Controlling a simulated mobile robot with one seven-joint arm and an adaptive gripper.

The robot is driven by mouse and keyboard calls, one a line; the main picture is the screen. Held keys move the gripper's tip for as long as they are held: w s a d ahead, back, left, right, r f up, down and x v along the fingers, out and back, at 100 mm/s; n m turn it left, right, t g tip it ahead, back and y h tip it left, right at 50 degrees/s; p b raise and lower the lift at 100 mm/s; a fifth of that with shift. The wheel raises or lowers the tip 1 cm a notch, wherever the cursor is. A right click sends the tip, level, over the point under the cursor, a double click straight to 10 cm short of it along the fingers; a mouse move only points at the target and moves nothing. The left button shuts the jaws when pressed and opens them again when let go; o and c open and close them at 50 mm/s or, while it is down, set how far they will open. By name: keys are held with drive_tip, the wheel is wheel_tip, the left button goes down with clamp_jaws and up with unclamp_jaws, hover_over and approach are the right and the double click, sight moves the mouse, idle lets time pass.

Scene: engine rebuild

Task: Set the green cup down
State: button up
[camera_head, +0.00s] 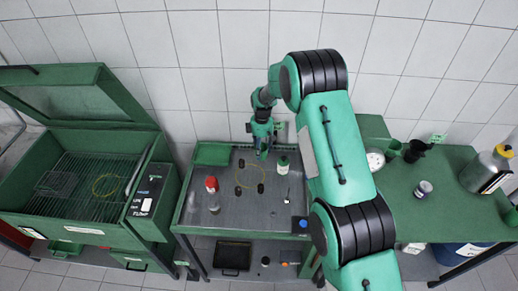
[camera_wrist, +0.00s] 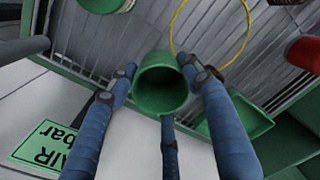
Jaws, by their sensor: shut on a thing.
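The green cup (camera_wrist: 162,85) sits between the blue fingers of my gripper (camera_wrist: 160,75) in the wrist view, with its open mouth facing the camera. My gripper is shut on it. In the head view my gripper (camera_head: 262,150) is over the back part of the grey metal worktable (camera_head: 222,218). The cup is hard to tell from my green arm there. I cannot tell how far its base is from the table top.
A yellow ring (camera_head: 250,174) lies near small dark pieces. A red-capped bottle (camera_head: 212,190) stands left, a green-capped bottle (camera_head: 283,164) right of my gripper. A green tray (camera_head: 213,154) is back left. An open green cabinet (camera_head: 80,190) is left; a cluttered green bench (camera_head: 440,190) is right.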

drive_tip(key=shift+w+a+f, duration=0.1)
drive_tip(key=shift+w+a, duration=0.1)
drive_tip(key=shift+w, duration=0.55)
drive_tip(key=shift+w+a+f, duration=0.1)
drive_tip(key=shift+w+a, duration=0.15)
drive_tip(key=shift+w, duration=0.55)
drive_tip(key=shift+w+a, duration=0.2)
drive_tip(key=shift+w, duration=0.55)
drive_tip(key=shift+f, duration=0.1)
drive_tip(key=shift+f, duration=1.65)
drive_tip(key=shift+f, duration=0.1)
drive_tip(key=o, duration=1.1)
wheel_tip(320, 180, up, 12)
drive_tip(key=shift+w+r, duration=0.1)
drive_tip(key=shift+w, duration=0.05)
